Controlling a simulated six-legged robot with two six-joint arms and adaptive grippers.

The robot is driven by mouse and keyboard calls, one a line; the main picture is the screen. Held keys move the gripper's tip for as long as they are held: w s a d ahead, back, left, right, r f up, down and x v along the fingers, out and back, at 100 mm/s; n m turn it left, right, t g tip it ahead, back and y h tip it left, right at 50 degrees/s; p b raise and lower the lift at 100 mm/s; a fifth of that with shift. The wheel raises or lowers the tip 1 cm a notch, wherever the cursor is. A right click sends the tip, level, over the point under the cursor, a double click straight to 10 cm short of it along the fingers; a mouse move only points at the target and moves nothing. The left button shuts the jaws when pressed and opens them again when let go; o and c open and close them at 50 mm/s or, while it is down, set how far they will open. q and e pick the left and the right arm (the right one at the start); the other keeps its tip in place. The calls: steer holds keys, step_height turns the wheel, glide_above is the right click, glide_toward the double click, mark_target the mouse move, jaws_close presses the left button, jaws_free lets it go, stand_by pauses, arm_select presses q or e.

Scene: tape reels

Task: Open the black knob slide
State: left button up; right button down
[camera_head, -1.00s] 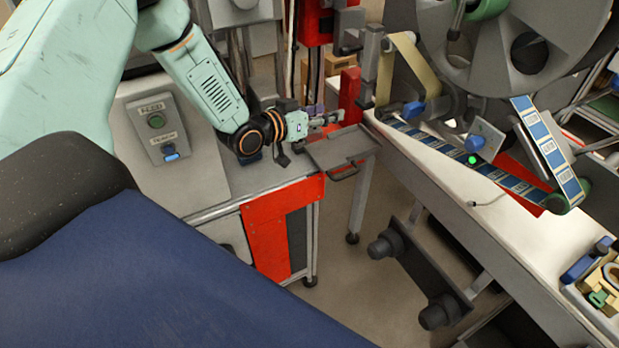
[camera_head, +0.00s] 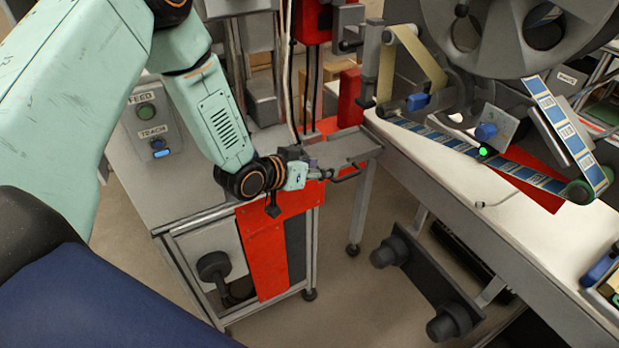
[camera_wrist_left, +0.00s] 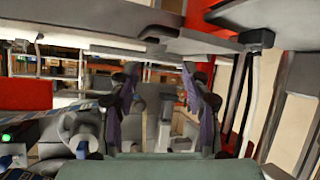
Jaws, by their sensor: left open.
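My left gripper (camera_head: 322,174) is open and empty, close to the left front of a grey tray-like slide (camera_head: 345,147). A small dark handle (camera_head: 347,176) juts from the slide's front edge, just right of the fingertips; I cannot tell whether they touch. In the left wrist view, the open purple-padded fingers (camera_wrist_left: 160,85) have nothing clearly between them. A dark bar (camera_head: 425,278) with black knobs (camera_head: 388,252) sits low beneath the right bench, apart from the gripper. I cannot tell which part is the black knob slide. My right gripper does not show.
A red-panelled cabinet (camera_head: 262,245) stands below my left wrist. A control box (camera_head: 152,125) sits at its left. The long white bench (camera_head: 470,195) carries a label tape (camera_head: 520,175) and a large grey reel (camera_head: 520,35). Open floor (camera_head: 340,285) lies between cabinet and bench.

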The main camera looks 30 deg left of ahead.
arm_select(q)
steer(key=shift+s+d+f, duration=0.1)
steer(key=shift+s+f, duration=0.35)
steer(key=shift+w, duration=0.15)
steer(key=m+t+h+p, duration=0.3)
steer(key=m+t, duration=0.2)
glide_toward(340, 46)
steer(key=x, duration=0.4)
steer(key=shift+w, duration=0.2)
steer(key=shift+b+x, duration=0.35)
steer(key=shift+x, duration=3.25)
steer(key=shift+d, duration=0.1)
